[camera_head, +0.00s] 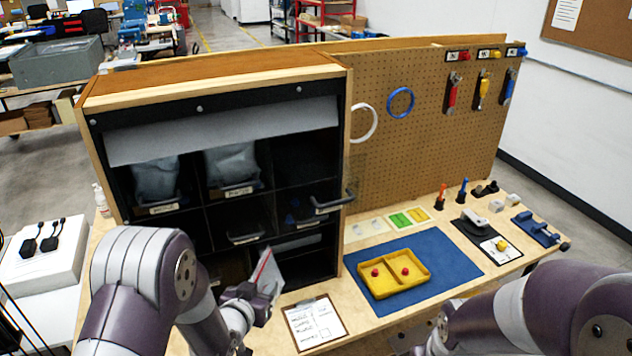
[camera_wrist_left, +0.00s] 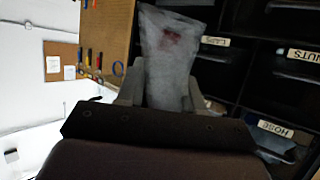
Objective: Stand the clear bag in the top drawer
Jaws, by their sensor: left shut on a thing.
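My left gripper (camera_head: 256,296) is shut on the clear bag (camera_head: 268,272) and holds it up in front of the dark cabinet (camera_head: 345,120). In the left wrist view the clear bag (camera_wrist_left: 168,70) stands up between the two fingers of my left gripper (camera_wrist_left: 163,95). It is see-through and greyish, with a reddish patch near its far end. I cannot tell which drawer is the top one. My right arm is at the lower right; its fingers are not clear.
Bins with bagged contents (camera_head: 230,168) fill the cabinet's upper left. A clipboard (camera_head: 314,322) lies below the cabinet. A yellow tray (camera_head: 393,292) with red knobs sits on a blue mat (camera_head: 440,262). A pegboard (camera_head: 415,120) with tools rises behind.

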